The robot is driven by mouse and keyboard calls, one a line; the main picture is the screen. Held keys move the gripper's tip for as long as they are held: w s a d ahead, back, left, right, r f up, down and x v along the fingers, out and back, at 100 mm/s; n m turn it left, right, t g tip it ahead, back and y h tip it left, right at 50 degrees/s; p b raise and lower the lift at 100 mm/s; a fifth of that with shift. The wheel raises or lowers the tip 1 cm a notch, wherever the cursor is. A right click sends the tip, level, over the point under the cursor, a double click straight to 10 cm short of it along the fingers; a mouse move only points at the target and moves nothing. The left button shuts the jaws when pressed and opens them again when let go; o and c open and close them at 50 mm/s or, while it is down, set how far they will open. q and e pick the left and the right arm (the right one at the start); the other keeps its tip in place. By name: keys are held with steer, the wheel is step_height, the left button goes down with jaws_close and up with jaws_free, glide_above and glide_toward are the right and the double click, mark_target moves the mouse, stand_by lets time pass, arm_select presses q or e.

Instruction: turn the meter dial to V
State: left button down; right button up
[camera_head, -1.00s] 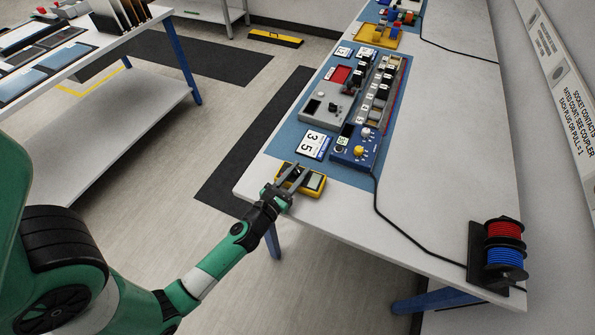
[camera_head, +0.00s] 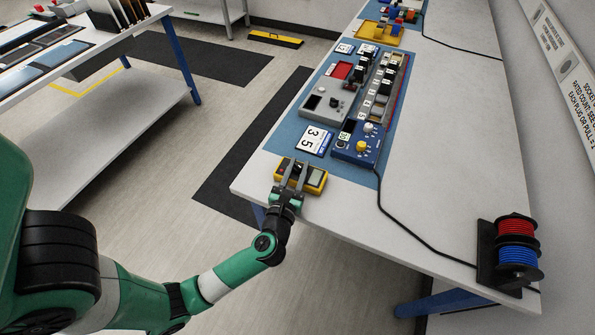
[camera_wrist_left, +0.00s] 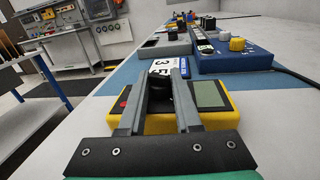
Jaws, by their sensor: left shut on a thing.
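The yellow meter (camera_head: 316,179) lies near the corner of the white table. In the left wrist view the meter (camera_wrist_left: 232,118) shows a grey-green screen (camera_wrist_left: 209,94) on its right and a red spot at its left end. Its dark dial (camera_wrist_left: 160,101) lies between the fingers of my left gripper (camera_wrist_left: 169,84); its pointer and marks are hidden or too small to read. In the head view my left gripper (camera_head: 292,176) reaches over the meter from the front and is shut on the dial. My right gripper is not in view.
Behind the meter are a white card reading 35 (camera_head: 313,140) and a blue box with knobs (camera_head: 358,146). A black cable (camera_head: 394,220) runs along the table to a rack of red and blue spools (camera_head: 517,250). The table's right part is mostly clear.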

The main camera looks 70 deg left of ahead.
arm_select(q)
steer(key=n+g+y, duration=0.1)
steer(key=n+g+y+b, duration=0.1)
steer(key=g, duration=0.1)
steer(key=shift+w+f+n, duration=0.15)
steer(key=shift+n, duration=0.15)
steer(key=shift+n+g+y+b, duration=0.7)
steer(key=shift+n+g+b, duration=0.45)
steer(key=shift+g, duration=0.95)
steer(key=shift+n, duration=0.25)
steer(key=c, duration=0.6)
jaws_free()
steer(key=p+v, duration=0.2)
steer(key=v, duration=0.9)
steer(key=shift+d, duration=0.35)
